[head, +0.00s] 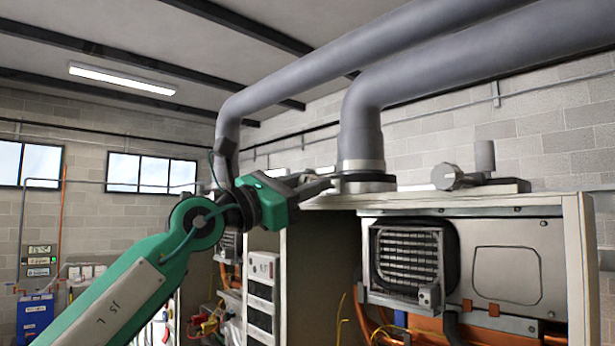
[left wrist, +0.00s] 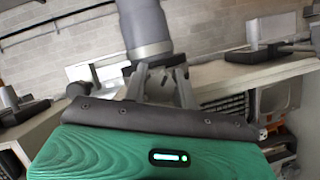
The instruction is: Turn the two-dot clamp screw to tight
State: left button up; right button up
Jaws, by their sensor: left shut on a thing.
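A thick grey flue pipe (head: 361,125) stands on top of the open heater cabinet, with a dark clamp band (head: 364,184) around its base. My left gripper (head: 326,181) reaches in from the left to the left side of this band, and its fingers are shut on a small part there, apparently the clamp screw. In the left wrist view, the fingers (left wrist: 161,75) are just in front of the pipe (left wrist: 145,28) and its band. The fingers and the small scale hide the screw, and I cannot make out any dots. My right gripper is not in view.
A grey valve-like fitting (head: 462,175) on a dark base stands on the cabinet top (head: 545,198) to the right of the pipe. The open front shows a finned unit (head: 407,258) and orange pipes. A second flue pipe (head: 228,140) rises further back, behind my left wrist.

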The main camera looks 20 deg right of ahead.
pick_arm(q)
jog(key=shift+r+m+g, duration=0.1)
jog(key=shift+m+g, duration=0.5)
jog(key=shift+m, duration=1.1)
jog(key=o, duration=1)
jog(key=shift+n, duration=0.3)
